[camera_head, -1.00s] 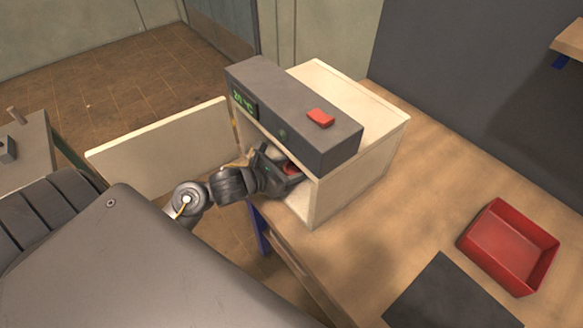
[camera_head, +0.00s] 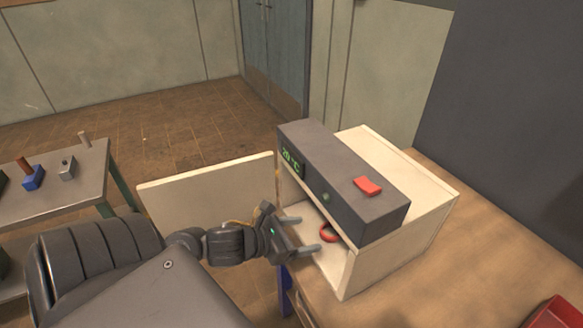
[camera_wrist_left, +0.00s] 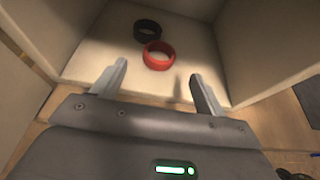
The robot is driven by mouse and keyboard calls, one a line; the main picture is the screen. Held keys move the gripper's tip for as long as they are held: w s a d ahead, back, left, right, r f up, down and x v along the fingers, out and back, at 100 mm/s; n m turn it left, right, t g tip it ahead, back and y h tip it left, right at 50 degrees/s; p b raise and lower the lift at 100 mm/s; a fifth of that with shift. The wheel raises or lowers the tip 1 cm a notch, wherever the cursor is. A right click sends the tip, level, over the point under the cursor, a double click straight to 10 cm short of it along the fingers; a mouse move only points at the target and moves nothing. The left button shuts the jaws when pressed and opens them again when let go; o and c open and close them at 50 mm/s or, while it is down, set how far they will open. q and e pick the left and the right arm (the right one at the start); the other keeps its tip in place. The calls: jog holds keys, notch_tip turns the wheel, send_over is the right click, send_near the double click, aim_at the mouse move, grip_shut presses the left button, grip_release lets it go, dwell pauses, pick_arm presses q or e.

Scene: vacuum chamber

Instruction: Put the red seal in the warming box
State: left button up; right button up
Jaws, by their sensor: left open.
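The warming box (camera_head: 400,232) is a cream box with a dark control panel on top, and its door (camera_head: 210,196) stands open to the left. The red seal (camera_head: 328,233) lies on the box floor inside the opening. In the left wrist view the red seal (camera_wrist_left: 158,56) lies beside a black ring (camera_wrist_left: 147,31), close to or touching it. My left gripper (camera_head: 306,233) is open and empty at the front of the box, with the red seal beyond its fingertips. My right gripper is not in view.
The box stands on a wooden bench (camera_head: 400,300). The panel has a green display and a red switch (camera_head: 367,186). A red tray (camera_head: 555,312) is at the lower right. A side table (camera_head: 60,200) with small blocks is at the left.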

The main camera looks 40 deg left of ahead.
pick_arm(q)
jog(key=shift+p+v, duration=0.5)
jog(key=shift+v, duration=0.4)
jog(key=shift+p+v, duration=0.45)
jog(key=shift+v, duration=0.45)
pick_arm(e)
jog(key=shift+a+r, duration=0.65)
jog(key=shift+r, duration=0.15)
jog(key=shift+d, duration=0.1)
